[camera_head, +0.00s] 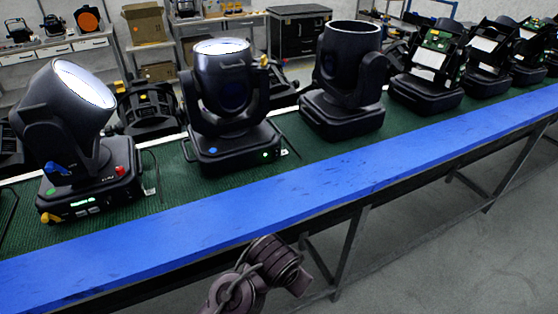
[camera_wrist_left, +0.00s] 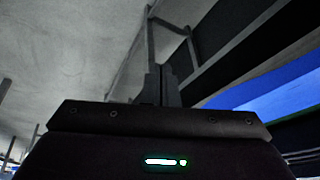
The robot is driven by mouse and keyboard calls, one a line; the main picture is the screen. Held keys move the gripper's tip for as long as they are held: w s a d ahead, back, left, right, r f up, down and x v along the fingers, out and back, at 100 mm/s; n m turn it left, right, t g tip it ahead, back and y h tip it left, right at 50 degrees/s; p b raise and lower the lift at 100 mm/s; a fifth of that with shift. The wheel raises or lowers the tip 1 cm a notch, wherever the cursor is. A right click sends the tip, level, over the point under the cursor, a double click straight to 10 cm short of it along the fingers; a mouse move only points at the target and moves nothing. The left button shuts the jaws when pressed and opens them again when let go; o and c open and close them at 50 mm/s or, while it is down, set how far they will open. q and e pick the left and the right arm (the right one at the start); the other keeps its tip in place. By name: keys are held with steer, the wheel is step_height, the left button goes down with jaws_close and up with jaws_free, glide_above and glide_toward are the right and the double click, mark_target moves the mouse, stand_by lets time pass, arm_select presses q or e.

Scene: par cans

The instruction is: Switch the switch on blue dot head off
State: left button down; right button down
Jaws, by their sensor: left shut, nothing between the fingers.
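The blue dot head (camera_head: 224,85) is a black moving-head lamp standing on the bench, second from the left, with a bright lens facing up. Its blue dot (camera_head: 212,151) is on the front of its base, and a small green light (camera_head: 265,155) glows at the base's right. The switch itself is too small to make out. My left gripper (camera_wrist_left: 160,84) is shut and empty in the left wrist view, with the grey floor and the bench underside beyond it. It is apart from the lamp. My right gripper is in neither view.
A green dot head (camera_head: 75,105) with a lit display stands left of the blue dot head. A dark open-topped head (camera_head: 345,75) stands to its right, with several opened units beyond. A blue bench edge (camera_head: 300,190) runs along the front. One of my arm links shows below it.

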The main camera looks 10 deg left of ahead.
arm_select(q)
steer(key=w+d+m+t+y, duration=0.1)
steer(key=w+d+m, duration=0.2)
steer(key=w+d, duration=0.25)
steer(key=w+a+r+t+y, duration=0.1)
steer(key=w+a+r+y, duration=0.1)
steer(key=w, duration=0.3)
steer(key=w+a+r+m+t+y, duration=0.1)
steer(key=w+a+r+t+y, duration=0.1)
steer(key=w, duration=0.4)
steer(key=w+a+r+t+y, duration=0.2)
steer(key=w+r+y, duration=0.2)
steer(key=w, duration=0.1)
steer(key=shift+w+a+r+m, duration=0.2)
steer(key=shift+w+r+m, duration=0.1)
steer(key=shift+w+r, duration=0.1)
steer(key=shift+d+f, duration=0.1)
